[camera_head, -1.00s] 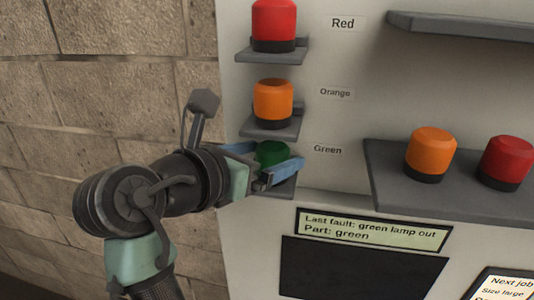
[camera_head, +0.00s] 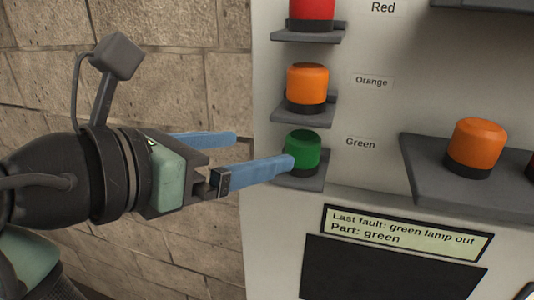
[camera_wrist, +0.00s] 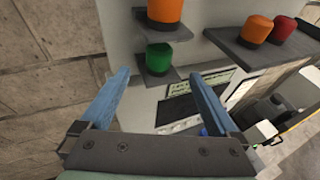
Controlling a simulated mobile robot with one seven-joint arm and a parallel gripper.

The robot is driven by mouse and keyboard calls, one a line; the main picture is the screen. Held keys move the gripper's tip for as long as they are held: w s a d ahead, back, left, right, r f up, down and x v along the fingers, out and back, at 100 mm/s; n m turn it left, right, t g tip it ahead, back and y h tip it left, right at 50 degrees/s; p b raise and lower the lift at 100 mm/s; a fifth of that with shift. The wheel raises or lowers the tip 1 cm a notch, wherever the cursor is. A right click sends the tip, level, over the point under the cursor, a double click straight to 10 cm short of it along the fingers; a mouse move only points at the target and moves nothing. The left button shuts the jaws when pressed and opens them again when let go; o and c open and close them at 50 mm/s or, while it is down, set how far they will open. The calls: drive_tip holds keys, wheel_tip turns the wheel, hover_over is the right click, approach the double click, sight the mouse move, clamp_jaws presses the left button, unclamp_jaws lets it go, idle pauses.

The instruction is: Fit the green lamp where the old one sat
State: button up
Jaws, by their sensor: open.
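The green lamp (camera_head: 302,150) stands upright on the lowest small bracket (camera_head: 305,182), beside the label "Green". It also shows in the wrist view (camera_wrist: 158,58), ahead of the jaws and apart from them. My gripper (camera_head: 264,152) is open and empty, to the left of the green lamp. In the head view the near blue finger overlaps the lamp's left edge. An orange lamp (camera_head: 307,86) stands on the bracket above, and a red lamp (camera_head: 312,12) is at the top, partly cut off.
A grey shelf (camera_head: 430,185) on the right holds another orange lamp (camera_head: 476,146), with a red one beside it in the wrist view (camera_wrist: 283,28). A display (camera_head: 406,233) reads "Last fault: green lamp out, Part: green". A brick wall (camera_head: 200,80) is at left.

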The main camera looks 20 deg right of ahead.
drive_tip(key=shift+s+a+r, duration=0.15)
drive_tip(key=shift+s+a, duration=0.1)
drive_tip(key=shift+a, duration=0.1)
drive_tip(key=w+a+r+m+t+y, duration=0.4)
drive_tip(key=r+m+t+y, duration=0.2)
drive_tip(key=r+m+t, duration=0.45)
drive_tip(key=s+a+r+m+t+y, duration=0.2)
drive_tip(key=s+r+m+t+y, duration=0.4)
drive_tip(key=m, duration=0.8)
drive_tip(key=s+r+t, duration=0.1)
drive_tip(key=s+t, duration=0.2)
drive_tip(key=s, duration=0.1)
drive_tip(key=shift+r, duration=0.4)
drive_tip(key=shift+a, duration=0.1)
